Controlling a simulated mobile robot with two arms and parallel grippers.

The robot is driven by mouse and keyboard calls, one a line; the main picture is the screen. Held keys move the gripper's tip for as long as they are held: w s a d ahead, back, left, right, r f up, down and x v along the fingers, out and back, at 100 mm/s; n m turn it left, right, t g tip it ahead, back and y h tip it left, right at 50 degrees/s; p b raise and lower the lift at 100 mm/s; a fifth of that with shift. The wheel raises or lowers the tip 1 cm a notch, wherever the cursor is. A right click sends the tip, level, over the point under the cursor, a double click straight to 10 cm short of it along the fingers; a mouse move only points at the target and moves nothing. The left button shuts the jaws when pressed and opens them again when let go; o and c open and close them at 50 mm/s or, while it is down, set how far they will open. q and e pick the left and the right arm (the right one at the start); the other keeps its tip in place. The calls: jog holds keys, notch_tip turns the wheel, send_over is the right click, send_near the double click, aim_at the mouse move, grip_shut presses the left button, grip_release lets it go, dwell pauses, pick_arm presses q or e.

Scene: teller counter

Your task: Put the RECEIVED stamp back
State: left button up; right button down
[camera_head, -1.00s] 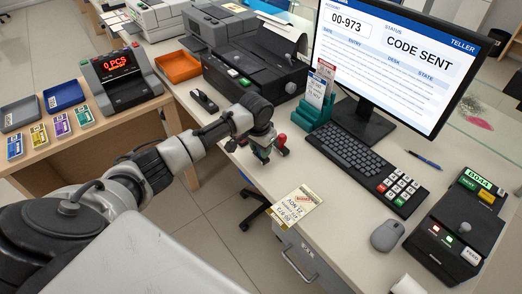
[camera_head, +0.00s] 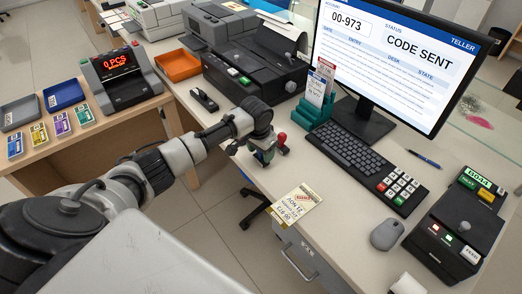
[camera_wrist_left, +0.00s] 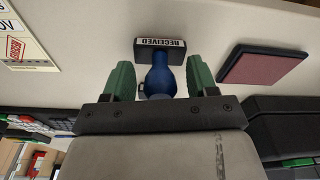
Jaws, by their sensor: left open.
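The RECEIVED stamp (camera_wrist_left: 162,50) has a blue handle and a dark base with a white label. In the left wrist view it stands on the counter, its handle between the green fingers of my left gripper (camera_wrist_left: 160,78). The fingers are open, with a gap visible on each side of the handle. In the head view my left gripper (camera_head: 263,153) is low at the counter's near edge, and the arm mostly hides the stamp. A dark pad with a reddish face (camera_wrist_left: 262,66) lies beside the stamp in the wrist view. My right gripper is not in view.
A red knob (camera_head: 282,138) stands close beside the gripper. A printed slip (camera_head: 297,205) lies at the near edge. The keyboard (camera_head: 357,161), monitor (camera_head: 385,60), teal card holder (camera_head: 314,108) and black printer (camera_head: 256,80) stand behind. Counter between slip and keyboard is bare.

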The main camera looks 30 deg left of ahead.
pick_arm(q)
notch_tip(320, 180, up, 12)
jog(key=s, duration=0.1)
jog(key=shift+s, duration=0.2)
